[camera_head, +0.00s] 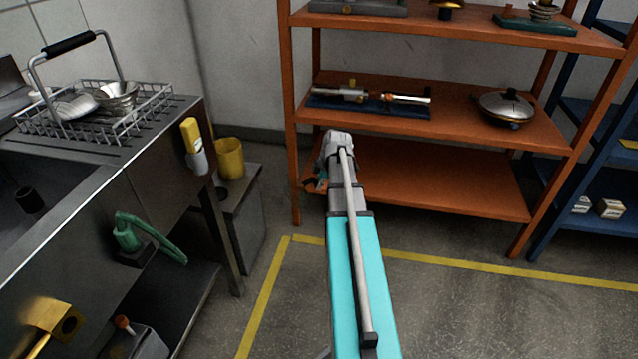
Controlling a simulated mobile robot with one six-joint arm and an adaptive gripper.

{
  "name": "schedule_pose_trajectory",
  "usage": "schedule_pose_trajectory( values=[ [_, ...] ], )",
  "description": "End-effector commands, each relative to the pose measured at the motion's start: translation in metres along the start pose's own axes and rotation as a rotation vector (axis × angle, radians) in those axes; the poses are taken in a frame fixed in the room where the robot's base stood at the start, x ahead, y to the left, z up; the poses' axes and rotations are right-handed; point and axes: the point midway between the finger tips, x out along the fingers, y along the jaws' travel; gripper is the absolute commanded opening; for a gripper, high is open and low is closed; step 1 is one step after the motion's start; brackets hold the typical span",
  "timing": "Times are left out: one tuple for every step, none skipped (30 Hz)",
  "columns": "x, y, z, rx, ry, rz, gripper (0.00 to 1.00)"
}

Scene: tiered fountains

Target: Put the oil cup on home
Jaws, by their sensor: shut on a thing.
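My gripper (316,183) is small and dark at the far end of my arm, in front of the lower orange shelf. The wrist partly hides it. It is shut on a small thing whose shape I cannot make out. I cannot tell for sure which thing is the oil cup. A yellow cup-like container (230,157) stands on a grey cabinet to the left of the gripper, apart from it. No spot marked as home can be read in this view.
The orange rack (440,185) holds a pipe-like part on a blue base (368,104) and a lidded round pan (506,106) on its middle shelf. Its lower shelf looks bare. A counter with a wire dish rack (95,108) stands left. Yellow lines (265,295) mark the clear floor.

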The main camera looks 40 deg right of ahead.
Motion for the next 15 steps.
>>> schedule_pose_trajectory(
  values=[
    [0.0, 0.0, 0.0, 0.0, 0.0, 0.0, 0.0],
    [0.0, 0.0, 0.0, 0.0, 0.0, 0.0, 0.0],
    [0.0, 0.0, -0.001, 0.0, 0.0, 0.0, 0.0],
    [0.0, 0.0, -0.001, 0.0, 0.0, 0.0, 0.0],
    [0.0, 0.001, -0.001, 0.0, 0.0, 0.0, 0.0],
    [0.001, 0.001, -0.002, 0.0, 0.0, 0.0, 0.0],
    [0.001, 0.001, -0.003, 0.0, 0.0, 0.0, 0.0],
    [0.001, 0.002, -0.004, 0.0, 0.0, 0.0, 0.0],
    [0.002, 0.002, -0.005, 0.0, 0.0, 0.0, 0.0],
    [0.002, 0.003, -0.006, 0.0, 0.0, 0.0, 0.0],
    [0.003, 0.003, -0.007, 0.0, 0.0, 0.0, 0.0],
    [0.003, 0.004, -0.009, 0.0, 0.001, 0.0, 0.0],
    [0.004, 0.005, -0.011, 0.0, 0.001, 0.0, 0.0],
    [0.004, 0.005, -0.013, 0.0, 0.001, 0.0, 0.0],
    [0.005, 0.006, -0.015, 0.0, 0.001, 0.0, 0.0]
  ],
)
